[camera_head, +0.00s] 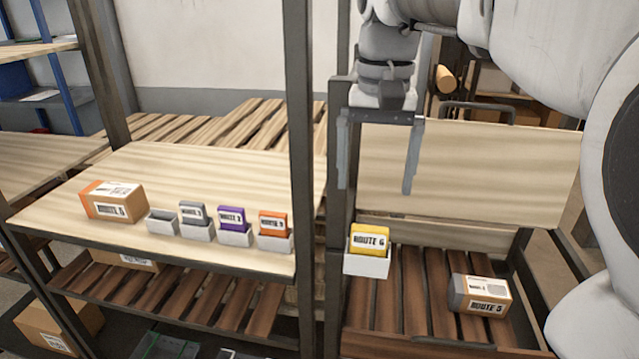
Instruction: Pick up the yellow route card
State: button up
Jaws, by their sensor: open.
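The yellow route card (369,238), marked ROUTE 6, stands upright in a small white holder (367,266) right of the dark shelf post. The holder covers the card's lower part. My gripper (375,190) hangs above the card with its two fingers pointing down and spread apart. It is open and nothing is between the fingers. The fingertips appear above the card's top edge, apart from it.
A shelf (190,170) at left bears a cardboard box (113,201), an empty holder (164,223), and grey (193,213), purple (231,218) and orange (273,224) cards in holders. A dark post (302,130) stands left of my gripper. A ROUTE 5 box (480,296) lies on slats at right.

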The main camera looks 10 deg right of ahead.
aim_at(371, 228)
notch_tip(371, 228, down, 11)
jog(key=shift+w+r, duration=0.1)
jog(key=shift+r, duration=0.1)
jog(key=c, duration=1.3)
jog(key=shift+o, duration=0.2)
jog(key=shift+d+r, duration=0.1)
